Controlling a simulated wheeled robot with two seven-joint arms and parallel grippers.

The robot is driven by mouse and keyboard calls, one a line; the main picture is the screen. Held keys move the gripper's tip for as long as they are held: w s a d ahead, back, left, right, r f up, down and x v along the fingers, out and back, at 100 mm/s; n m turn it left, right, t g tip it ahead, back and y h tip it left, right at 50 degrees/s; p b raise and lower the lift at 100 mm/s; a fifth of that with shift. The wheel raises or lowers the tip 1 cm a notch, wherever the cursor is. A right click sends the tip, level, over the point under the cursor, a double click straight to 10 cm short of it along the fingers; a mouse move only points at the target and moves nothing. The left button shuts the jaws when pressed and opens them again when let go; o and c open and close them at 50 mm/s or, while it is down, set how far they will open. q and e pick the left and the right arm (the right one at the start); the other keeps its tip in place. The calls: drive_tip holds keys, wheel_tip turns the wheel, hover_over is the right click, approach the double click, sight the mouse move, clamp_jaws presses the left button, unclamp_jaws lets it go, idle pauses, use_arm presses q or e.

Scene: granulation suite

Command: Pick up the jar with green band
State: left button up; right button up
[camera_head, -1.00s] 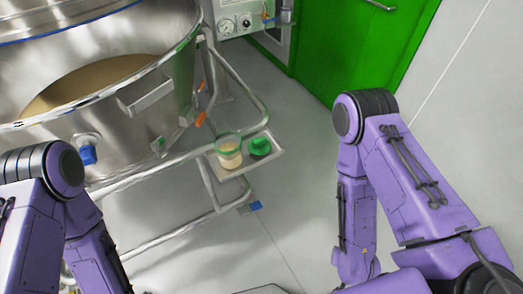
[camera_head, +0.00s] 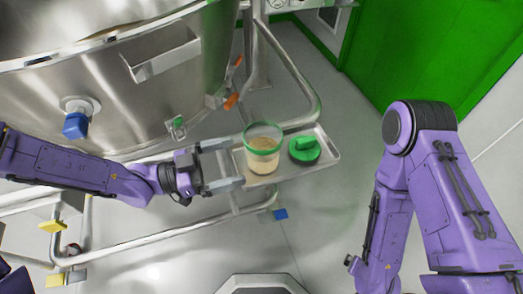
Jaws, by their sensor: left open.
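The jar with green band (camera_head: 262,158) is clear, holds a beige powder and has a green ring around its rim. It stands upright on a small metal tray (camera_head: 322,158) fixed to the vessel's frame. My left gripper (camera_head: 240,164) comes in from the left with its fingers pointing at the jar. It is open, and its fingertips are close to the jar's left side; I cannot tell whether they touch it. My right arm is at the right, and its gripper does not clearly show.
A green lid (camera_head: 304,150) with a raised grip lies on the tray just right of the jar. A large steel vessel (camera_head: 130,100) and tubular rails (camera_head: 285,65) stand behind and left. A green door (camera_head: 420,50) is at the back right.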

sight(255, 143)
use_arm(q)
drive_tip(key=x, duration=0.7)
drive_tip(key=shift+w, duration=0.2)
drive_tip(key=shift+r, duration=0.1)
drive_tip(key=c, duration=1.7)
drive_tip(key=shift+a+r, duration=0.1)
drive_tip(key=shift+r, duration=0.4)
drive_tip(key=shift+c, duration=0.2)
wheel_tip(255, 143, up, 3)
drive_tip(key=shift+s+f+p, duration=0.1)
drive_tip(key=shift+p, duration=0.2)
drive_tip(key=s+a+r+p, duration=0.2)
drive_tip(key=s+r+p, duration=0.7)
drive_tip(key=p, duration=1)
drive_tip(key=s, duration=0.4)
drive_tip(key=shift+s+a+p, duration=0.2)
drive_tip(key=shift+s+p, duration=0.15)
